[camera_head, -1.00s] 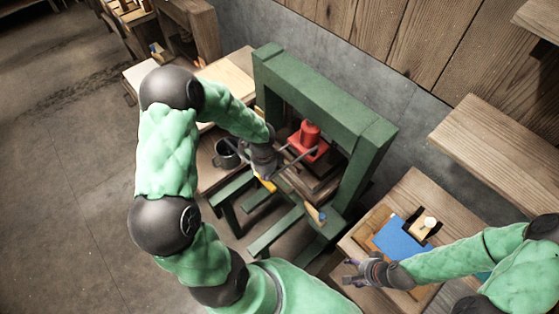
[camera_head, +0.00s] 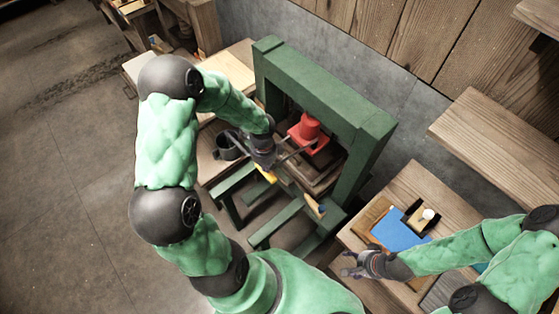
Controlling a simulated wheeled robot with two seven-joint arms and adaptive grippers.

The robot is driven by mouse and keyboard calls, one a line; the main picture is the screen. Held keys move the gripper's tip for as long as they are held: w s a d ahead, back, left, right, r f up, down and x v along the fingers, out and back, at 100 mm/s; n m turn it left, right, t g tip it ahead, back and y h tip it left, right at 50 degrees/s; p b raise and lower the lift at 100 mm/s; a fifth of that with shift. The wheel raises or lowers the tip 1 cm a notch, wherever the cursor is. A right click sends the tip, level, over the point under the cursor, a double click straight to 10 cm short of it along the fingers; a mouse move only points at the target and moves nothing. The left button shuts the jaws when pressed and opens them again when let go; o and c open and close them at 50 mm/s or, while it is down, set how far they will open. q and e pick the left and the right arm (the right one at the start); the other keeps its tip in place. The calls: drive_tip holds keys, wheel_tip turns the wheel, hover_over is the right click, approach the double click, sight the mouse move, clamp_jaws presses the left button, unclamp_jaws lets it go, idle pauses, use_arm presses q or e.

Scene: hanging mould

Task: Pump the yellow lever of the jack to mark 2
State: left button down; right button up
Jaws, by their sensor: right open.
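The red jack (camera_head: 308,130) stands inside the green frame (camera_head: 325,85). Thin grey bars run from near it toward my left gripper (camera_head: 265,166). A short yellow piece (camera_head: 266,173), which looks like part of the lever, shows just below that gripper. The gripper is at the lever, but its fingers are too small and hidden by its own body to tell whether they are closed on it. No mark numbers can be read. My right gripper (camera_head: 347,265) is open and empty, beside the right-hand table's front left corner.
A dark bucket (camera_head: 226,146) stands left of my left gripper. Green rails (camera_head: 275,227) of the frame's base extend toward me. The right-hand table (camera_head: 418,180) holds a blue mat (camera_head: 398,235) and a black block with a pale knob (camera_head: 420,217). A wooden shelf (camera_head: 500,150) juts out at right.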

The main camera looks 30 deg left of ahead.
use_arm(q)
wheel_tip(320, 180, down, 7)
drive_tip(key=b, duration=0.5)
drive_tip(key=shift+r, duration=0.1)
wheel_tip(320, 180, down, 6)
drive_tip(key=r+b, duration=0.1)
drive_tip(key=b, duration=0.4)
wheel_tip(320, 180, up, 15)
drive_tip(key=p, duration=1.3)
drive_tip(key=shift+f, duration=0.4)
